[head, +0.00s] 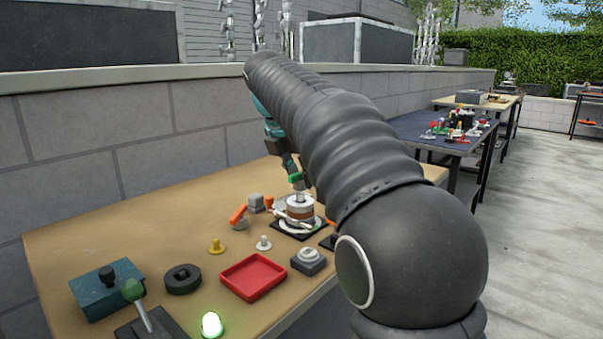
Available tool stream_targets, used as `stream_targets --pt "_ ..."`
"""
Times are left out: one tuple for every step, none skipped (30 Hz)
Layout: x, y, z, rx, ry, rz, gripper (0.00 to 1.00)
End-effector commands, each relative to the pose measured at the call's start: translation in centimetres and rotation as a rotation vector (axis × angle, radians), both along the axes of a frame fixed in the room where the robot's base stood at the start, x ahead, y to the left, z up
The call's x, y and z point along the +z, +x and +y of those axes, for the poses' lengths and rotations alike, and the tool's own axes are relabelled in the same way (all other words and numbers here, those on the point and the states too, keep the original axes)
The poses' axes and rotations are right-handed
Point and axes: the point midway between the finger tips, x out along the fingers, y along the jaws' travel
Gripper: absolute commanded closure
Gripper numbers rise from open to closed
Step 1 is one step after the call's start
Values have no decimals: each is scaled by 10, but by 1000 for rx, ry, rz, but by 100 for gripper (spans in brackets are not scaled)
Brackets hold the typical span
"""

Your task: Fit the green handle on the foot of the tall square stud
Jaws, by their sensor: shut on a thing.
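My gripper (290,166) is at the far end of my dark arm, partly hidden behind it. It is shut on the small green handle (296,178), which shows just below the fingers. Directly beneath is a round silver and brown fixture (299,208) on a dark square plate, with a short pale post on top. The green handle is at or just above this post; I cannot tell whether they touch. I cannot make out for sure which part is the tall square stud or its foot.
Near the fixture are an orange handle (238,214) and a grey block (256,202). Closer are a yellow peg (216,246), white peg (263,243), red tray (253,277), grey button box (308,260), black ring (182,279) and teal box (107,287). A wall stands behind the table.

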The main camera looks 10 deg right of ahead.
Motion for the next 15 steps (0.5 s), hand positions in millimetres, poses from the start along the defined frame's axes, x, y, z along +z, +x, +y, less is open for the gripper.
stream_targets --pt "-1 0 0 0 1 -1 100" --pt "-2 0 0 0 0 -1 100" --pt "-3 0 0 0 0 -1 100" --pt "-4 0 0 0 0 -1 100" --pt "-5 0 0 0 0 -1 100" --pt "-6 0 0 0 1 -1 100" --pt "-7 0 0 0 1 -1 100" --pt "-7 0 0 0 0 0 100" --pt "-8 0 0 0 0 0 100" --pt "-8 0 0 0 0 0 100" --pt "-8 0 0 0 0 0 100" --pt "-8 0 0 0 1 -1 100" --pt "-8 0 0 0 1 -1 100" --pt "-8 0 0 0 1 -1 100" --pt "-8 0 0 0 0 0 100"
